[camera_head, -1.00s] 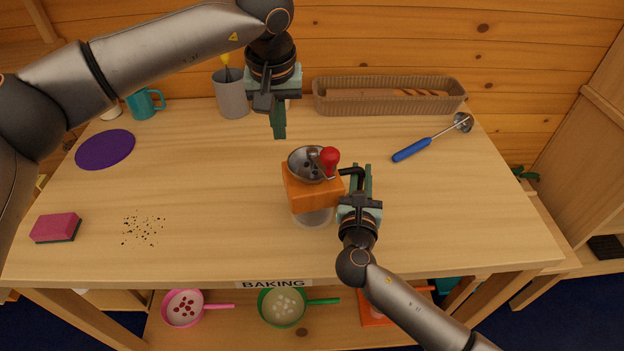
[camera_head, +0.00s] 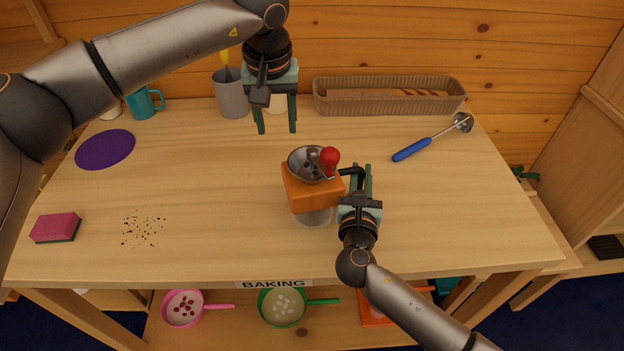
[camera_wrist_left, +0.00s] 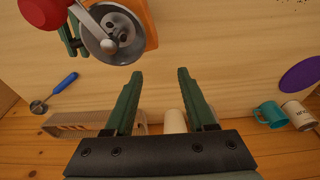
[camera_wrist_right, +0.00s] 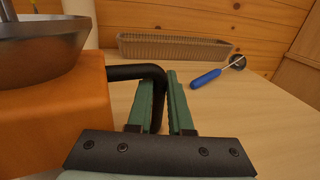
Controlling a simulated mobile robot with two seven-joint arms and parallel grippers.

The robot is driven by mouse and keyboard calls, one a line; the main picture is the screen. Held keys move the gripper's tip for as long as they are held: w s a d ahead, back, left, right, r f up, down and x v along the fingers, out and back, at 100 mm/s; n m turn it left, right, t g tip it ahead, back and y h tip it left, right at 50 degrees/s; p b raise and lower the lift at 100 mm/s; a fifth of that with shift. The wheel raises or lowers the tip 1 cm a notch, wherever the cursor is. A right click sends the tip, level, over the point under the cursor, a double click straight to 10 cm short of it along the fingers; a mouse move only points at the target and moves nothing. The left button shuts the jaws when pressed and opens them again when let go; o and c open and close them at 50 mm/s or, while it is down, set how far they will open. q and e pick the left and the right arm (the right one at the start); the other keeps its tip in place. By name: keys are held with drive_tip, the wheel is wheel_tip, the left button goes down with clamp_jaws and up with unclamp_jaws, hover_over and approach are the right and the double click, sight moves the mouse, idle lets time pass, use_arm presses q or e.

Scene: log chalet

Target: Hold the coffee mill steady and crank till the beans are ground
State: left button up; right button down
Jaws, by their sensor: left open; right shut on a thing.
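The coffee mill (camera_head: 312,191) stands upright on the table, with an orange body, a clear lower part and a metal hopper (camera_head: 305,164) with dark beans in it. Its crank ends in a red knob (camera_head: 329,156), at the hopper's right side. My right gripper (camera_head: 361,180) is shut on the mill's black side handle (camera_wrist_right: 140,72), right of the body. My left gripper (camera_head: 276,130) is open and empty above the table, behind and left of the mill. In the left wrist view the hopper (camera_wrist_left: 110,32) and red knob (camera_wrist_left: 42,10) lie beyond its fingers.
A grey container (camera_head: 231,95), a cream cup (camera_head: 276,103) and a wicker basket (camera_head: 388,108) stand at the back. A blue-handled scoop (camera_head: 412,150) lies right. A purple disc (camera_head: 105,149), a pink sponge (camera_head: 55,228) and dark crumbs (camera_head: 142,230) are at left.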

use_arm(q)
drive_tip(key=shift+o, duration=1.3)
wheel_tip(320, 180, up, 7)
drive_tip(key=s, duration=0.1)
drive_tip(key=shift+s, duration=0.2)
